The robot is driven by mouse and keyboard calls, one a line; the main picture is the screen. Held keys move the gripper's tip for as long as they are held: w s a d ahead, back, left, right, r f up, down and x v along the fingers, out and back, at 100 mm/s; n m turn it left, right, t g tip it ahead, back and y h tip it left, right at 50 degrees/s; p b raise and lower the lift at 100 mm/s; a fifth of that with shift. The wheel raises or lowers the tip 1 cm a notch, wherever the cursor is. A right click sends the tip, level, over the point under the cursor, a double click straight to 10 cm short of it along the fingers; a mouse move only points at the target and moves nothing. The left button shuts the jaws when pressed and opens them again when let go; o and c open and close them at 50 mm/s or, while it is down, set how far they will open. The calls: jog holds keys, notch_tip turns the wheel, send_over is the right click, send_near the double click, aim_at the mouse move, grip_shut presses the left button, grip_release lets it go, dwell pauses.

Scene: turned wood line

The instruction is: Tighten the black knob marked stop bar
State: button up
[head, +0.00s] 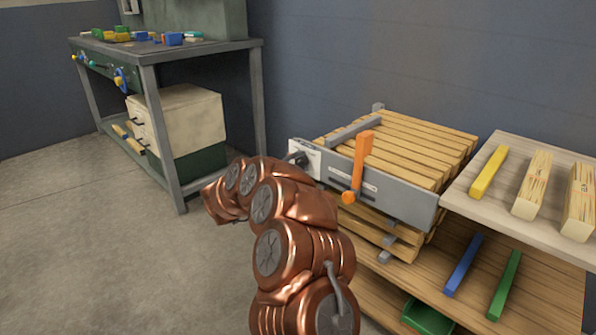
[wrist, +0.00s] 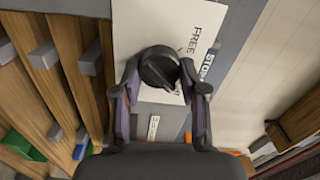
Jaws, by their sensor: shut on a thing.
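The black knob (wrist: 160,68) sits on a white plate (wrist: 205,25) lettered FREE, with a blue STOP label beside it; part of the lettering is hidden. My gripper (wrist: 160,74) has one finger on each side of the knob and is shut on it. A pale pointer mark shows on the knob, towards its lower right. In the head view the white plate (head: 309,168) is on the left end of a grey metal rail (head: 400,203). My copper arm hides most of the gripper there, and the dark shape at the plate is too small to tell apart.
An orange lever (head: 359,165) stands on the rail's front, right of the plate. Wooden slats (head: 425,140) lie behind the rail. A shelf (head: 462,186) at right holds a yellow bar (head: 488,171) and wood blocks. A workbench (head: 190,52) stands at back left; the floor before it is clear.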

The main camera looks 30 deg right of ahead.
jog(key=shift+f+m+b, duration=0.1)
jog(key=shift+m+b, duration=0.3)
jog(key=shift+m, duration=0.1)
jog(key=o, duration=1.1)
jog(key=shift+o, duration=0.2)
jog(key=v, duration=1.2)
